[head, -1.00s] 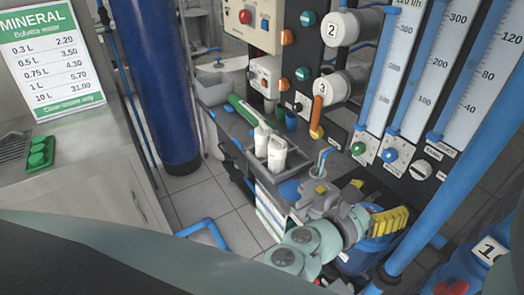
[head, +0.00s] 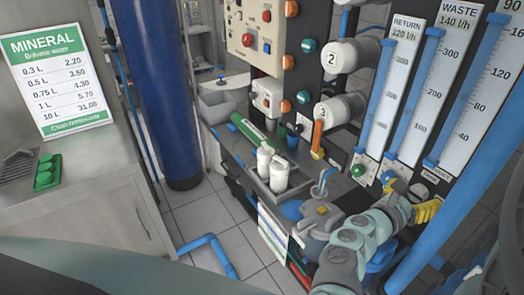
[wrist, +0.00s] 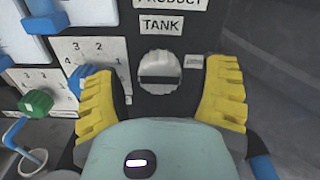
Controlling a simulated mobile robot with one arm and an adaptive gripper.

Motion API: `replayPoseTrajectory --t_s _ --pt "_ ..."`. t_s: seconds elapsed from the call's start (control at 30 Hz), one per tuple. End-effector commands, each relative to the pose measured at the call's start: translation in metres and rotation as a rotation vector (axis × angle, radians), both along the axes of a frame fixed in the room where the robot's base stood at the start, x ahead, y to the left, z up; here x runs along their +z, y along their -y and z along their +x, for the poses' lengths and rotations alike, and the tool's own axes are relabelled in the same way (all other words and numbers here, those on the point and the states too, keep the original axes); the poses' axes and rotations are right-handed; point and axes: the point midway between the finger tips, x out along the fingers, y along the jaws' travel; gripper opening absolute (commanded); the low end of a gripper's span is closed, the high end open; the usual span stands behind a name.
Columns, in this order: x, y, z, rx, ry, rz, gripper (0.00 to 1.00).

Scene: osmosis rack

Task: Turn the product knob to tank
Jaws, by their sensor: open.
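The product knob (wrist: 158,80) is a pale round knob with a dark, roughly horizontal slot, on a dark panel in the wrist view. A white TANK label (wrist: 162,25) sits above it, with a partly cut-off PRODUCT label (wrist: 170,3) higher up. A small, unreadable label (wrist: 194,61) sits to its right. My gripper (wrist: 161,72) is open, its yellow fingers on either side of the knob with visible gaps. Contact is not visible. In the head view my gripper (head: 408,200) is at the panel's lower right and hides the knob.
A green knob (wrist: 36,101) and a blue knob (wrist: 82,78) sit left of my gripper. Tall flow meters (head: 440,80) stand above. A thick blue pipe (head: 455,185) runs close on the right. White bottles (head: 279,175) stand in a tray on the left.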

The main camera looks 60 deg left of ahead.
Motion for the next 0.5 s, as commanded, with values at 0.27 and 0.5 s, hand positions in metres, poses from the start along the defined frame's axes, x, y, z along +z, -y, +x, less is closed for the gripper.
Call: replayPoseTrajectory --t_s 0.27,0.5 --pt "-0.001 0.001 0.017 -0.001 -0.002 -0.001 0.72" --pt "-0.001 0.001 0.018 -0.001 -0.002 0.000 0.72"
